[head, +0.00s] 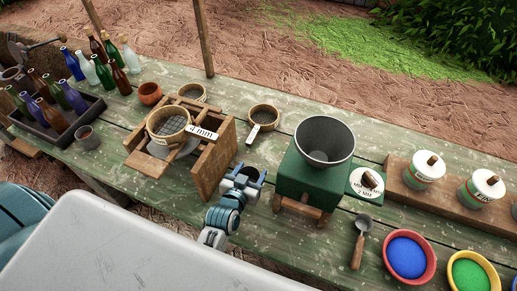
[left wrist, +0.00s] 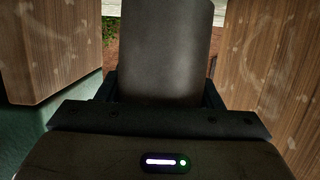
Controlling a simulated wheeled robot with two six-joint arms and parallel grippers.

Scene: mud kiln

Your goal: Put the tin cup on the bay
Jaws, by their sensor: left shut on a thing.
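My left gripper (head: 245,176) is between the wooden sieve stand and the green mill, near the front edge of the table. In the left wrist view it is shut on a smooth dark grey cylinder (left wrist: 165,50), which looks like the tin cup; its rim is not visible. The head view mostly hides this held thing behind the gripper. Another grey cup (head: 88,137) stands upright beside the bottle crate at the left. No spot is clearly marked as the bay. My right gripper is not in view.
The wooden stand (head: 212,165) holds a sieve. The green mill (head: 305,178) has a grey hopper. Wooden panels flank the gripper closely in the left wrist view (left wrist: 285,70).

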